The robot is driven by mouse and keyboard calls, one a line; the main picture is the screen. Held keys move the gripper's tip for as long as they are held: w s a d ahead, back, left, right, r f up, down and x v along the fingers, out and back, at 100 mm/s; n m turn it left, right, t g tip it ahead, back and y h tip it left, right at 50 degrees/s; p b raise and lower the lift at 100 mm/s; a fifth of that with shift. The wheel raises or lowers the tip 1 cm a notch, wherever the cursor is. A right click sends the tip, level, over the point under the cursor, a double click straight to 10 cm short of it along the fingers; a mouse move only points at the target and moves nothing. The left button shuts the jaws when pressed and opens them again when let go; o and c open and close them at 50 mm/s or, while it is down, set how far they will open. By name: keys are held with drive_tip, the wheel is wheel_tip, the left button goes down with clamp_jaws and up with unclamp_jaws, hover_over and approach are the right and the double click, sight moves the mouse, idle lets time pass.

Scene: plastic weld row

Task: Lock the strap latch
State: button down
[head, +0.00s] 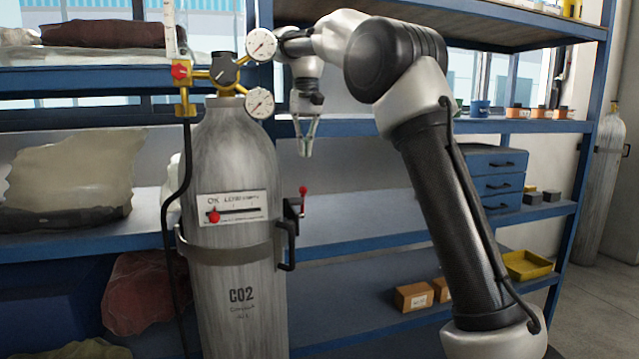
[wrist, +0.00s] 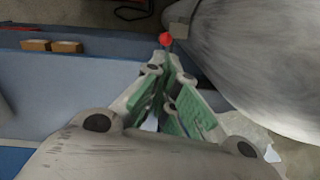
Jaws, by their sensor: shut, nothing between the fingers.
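The strap latch (head: 292,210) is a dark bracket with an upright lever ending in a red knob (head: 303,190). It sits at the right end of the grey strap (head: 225,250) around the CO2 cylinder (head: 235,165). My gripper (head: 306,155) points down above the red knob, apart from it in the head view. It is shut and empty. In the wrist view the gripper (wrist: 168,60) has its green-padded fingers meeting at the tips, with the red knob (wrist: 165,39) just beyond them. The latch body is mostly hidden there.
A label with a red-knobbed slider (head: 214,215) is on the cylinder's front. A valve with two gauges (head: 260,45) stands on top, close left of my wrist. Blue shelves (head: 350,225) run behind, with small boxes (head: 413,296). Open space lies right of the latch.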

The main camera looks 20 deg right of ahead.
sight(302, 203)
drive_tip(key=shift+w+f, duration=0.2)
drive_tip(key=shift+w, duration=0.4)
drive_tip(key=shift+w+f, duration=0.15)
drive_tip(key=shift+w, duration=0.4)
drive_tip(key=shift+f, duration=0.1)
wheel_tip(302, 203, down, 10)
drive_tip(key=shift+s+a, duration=0.2)
drive_tip(key=shift+s, duration=0.15)
drive_tip(key=shift+s+t, duration=0.15)
drive_tip(key=shift+t, duration=0.35)
